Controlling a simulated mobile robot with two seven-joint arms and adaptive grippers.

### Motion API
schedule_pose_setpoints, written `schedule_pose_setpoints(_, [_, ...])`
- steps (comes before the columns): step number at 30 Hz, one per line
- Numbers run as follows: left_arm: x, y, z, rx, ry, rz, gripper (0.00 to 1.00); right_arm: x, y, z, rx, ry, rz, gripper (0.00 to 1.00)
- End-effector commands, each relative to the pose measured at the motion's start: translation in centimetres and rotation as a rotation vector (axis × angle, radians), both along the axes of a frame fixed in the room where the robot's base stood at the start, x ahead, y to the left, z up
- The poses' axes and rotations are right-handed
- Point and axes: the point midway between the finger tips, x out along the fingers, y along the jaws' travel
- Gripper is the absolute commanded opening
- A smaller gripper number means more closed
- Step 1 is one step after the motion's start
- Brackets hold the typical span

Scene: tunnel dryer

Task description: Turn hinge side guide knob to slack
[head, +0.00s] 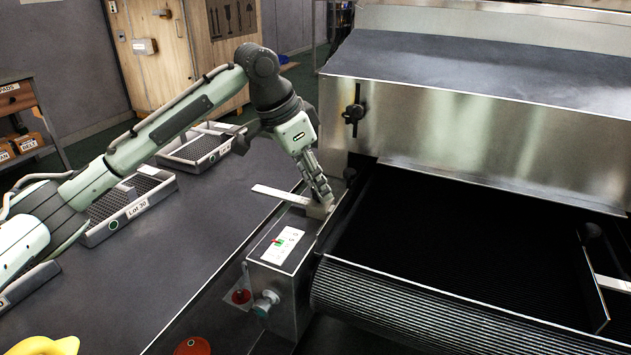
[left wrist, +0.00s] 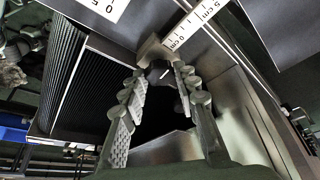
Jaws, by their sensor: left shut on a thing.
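My left gripper (head: 322,196) reaches down from the left to the near-left corner of the dryer hood. The fingers hide most of the knob in the head view. In the left wrist view, the left gripper's fingertips (left wrist: 160,72) sit on either side of the knob, and the scale (left wrist: 196,22) with centimetre marks runs past it. How far the knob is turned cannot be told. My right gripper is not in view.
The dark conveyor belt (head: 420,260) lies right of the knob, under the steel hood (head: 480,125) with a black hand knob (head: 353,113). A control box (head: 285,250) stands just in front. Trays (head: 128,206) rest on the dark table at left.

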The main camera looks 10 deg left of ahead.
Motion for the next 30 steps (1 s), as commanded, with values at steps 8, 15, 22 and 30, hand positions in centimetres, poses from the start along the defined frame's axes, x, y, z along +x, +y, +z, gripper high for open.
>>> schedule_pose_setpoints(8, [-0.22,-0.29,0.01,-0.001,-0.001,0.225,0.01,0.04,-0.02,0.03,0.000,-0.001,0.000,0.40])
schedule_pose_setpoints(15, [-0.30,-0.48,0.04,0.000,-0.001,0.454,0.01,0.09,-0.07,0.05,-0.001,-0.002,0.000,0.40])
schedule_pose_setpoints(22, [-0.38,-0.76,0.04,-0.002,0.000,0.672,0.01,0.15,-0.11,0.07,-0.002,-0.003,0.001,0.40])
schedule_pose_setpoints(30, [-0.36,-0.94,0.05,0.001,-0.001,0.929,0.01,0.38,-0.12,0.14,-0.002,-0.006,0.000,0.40])
